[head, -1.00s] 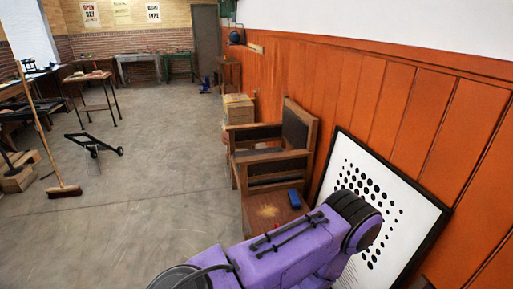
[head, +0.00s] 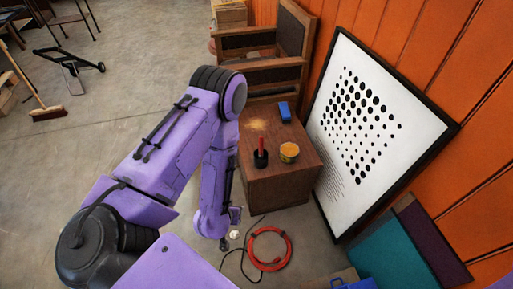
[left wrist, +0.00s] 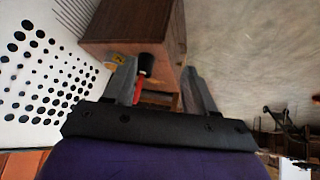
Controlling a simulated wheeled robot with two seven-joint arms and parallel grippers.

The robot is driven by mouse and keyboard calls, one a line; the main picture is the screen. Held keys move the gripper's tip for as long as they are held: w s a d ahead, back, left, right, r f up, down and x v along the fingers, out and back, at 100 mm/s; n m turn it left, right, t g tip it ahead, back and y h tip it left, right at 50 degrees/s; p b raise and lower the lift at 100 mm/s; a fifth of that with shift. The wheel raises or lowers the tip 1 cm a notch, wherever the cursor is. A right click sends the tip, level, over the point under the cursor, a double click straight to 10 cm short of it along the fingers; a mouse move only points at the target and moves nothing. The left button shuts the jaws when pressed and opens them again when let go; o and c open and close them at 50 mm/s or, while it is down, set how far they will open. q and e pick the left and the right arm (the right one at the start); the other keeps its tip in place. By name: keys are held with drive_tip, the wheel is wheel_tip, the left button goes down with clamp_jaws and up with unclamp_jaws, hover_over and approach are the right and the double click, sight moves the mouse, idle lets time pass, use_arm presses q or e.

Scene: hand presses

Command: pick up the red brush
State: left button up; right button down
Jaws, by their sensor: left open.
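The red brush (head: 261,145) stands upright with its red handle up, its lower end in or on a small black holder (head: 261,159) on a wooden box. In the left wrist view the scene is upside down; the red handle (left wrist: 138,97) shows beside the left-hand finger, with the black holder (left wrist: 146,64) beyond it. My left gripper (left wrist: 159,66) is open, nothing between its fingers being clearly gripped. In the head view my left arm comes down at the box's left side, its gripper low and partly hidden. My right gripper is not in view.
The wooden box (head: 270,185) also bears a yellow-topped tin (head: 289,152) and a blue block (head: 285,111). A wooden armchair (head: 292,50) stands behind it. A framed dotted board (head: 350,190) leans at the right. A red cable coil (head: 286,251) lies on the floor in front.

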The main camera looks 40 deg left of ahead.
use_arm(q)
drive_tip(key=w+a+f+m+t+b, duration=0.1)
drive_tip(key=w+a+f+t+b, duration=0.2)
drive_tip(key=w+b, duration=0.4)
drive_tip(key=w+a+f+m+t+b, duration=0.1)
drive_tip(key=w+f+t+b, duration=0.1)
drive_tip(key=w+f+b, duration=0.5)
drive_tip(key=m+t+b, duration=0.2)
drive_tip(key=t+b, duration=0.4)
drive_tip(key=b, duration=0.3)
approach(260, 146)
drive_tip(key=a+f, duration=0.1)
drive_tip(key=shift+m+h, duration=0.3)
drive_tip(key=w, duration=0.3)
drive_tip(key=w+b, duration=0.1)
drive_tip(key=w, duration=0.3)
drive_tip(key=w+r, duration=0.1)
drive_tip(key=w, duration=0.2)
drive_tip(key=shift+w+a, duration=0.25)
drive_tip(key=shift+w, duration=0.4)
drive_tip(key=c, duration=1)
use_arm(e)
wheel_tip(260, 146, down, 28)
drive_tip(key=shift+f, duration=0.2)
